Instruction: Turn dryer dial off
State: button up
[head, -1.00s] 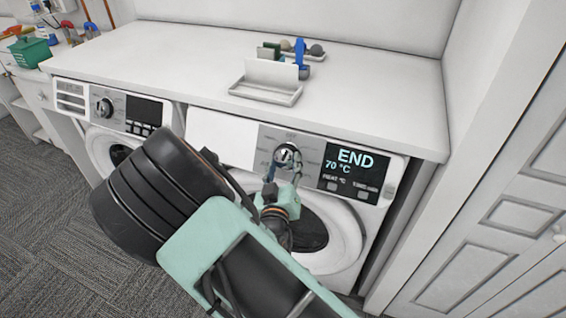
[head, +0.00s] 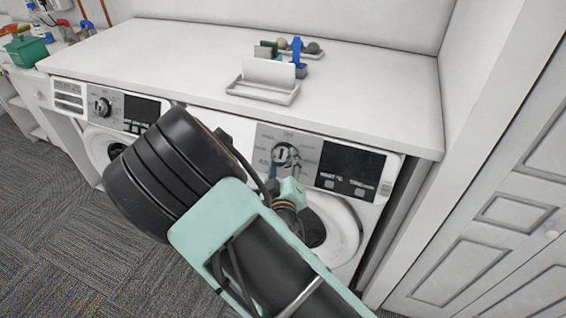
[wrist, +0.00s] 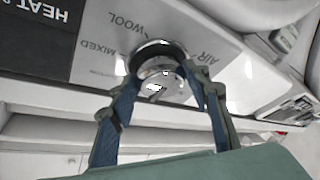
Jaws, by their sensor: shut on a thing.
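The dryer (head: 332,212) is the right-hand white machine under the counter. Its round chrome dial (head: 285,155) sits on a grey panel, left of a dark display (head: 352,165). In the head view, the display's large text is gone. My gripper (head: 287,164) reaches the dial from the front and is shut on it. In the wrist view, the dial (wrist: 160,75) lies between my two blue-padded fingers (wrist: 158,88), with printed labels such as WOOL and MIXED around it. My arm hides part of the dryer door.
A second machine with a similar dial (head: 103,107) stands to the left. The white counter (head: 180,60) overhangs the panels and holds a tray (head: 262,92) with small items. White cabinet doors (head: 500,220) stand close on the right.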

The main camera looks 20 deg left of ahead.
jog(key=o, duration=1.1)
jog(key=shift+s, duration=0.15)
jog(key=v, duration=0.7)
jog(key=shift+s+d+r, duration=0.1)
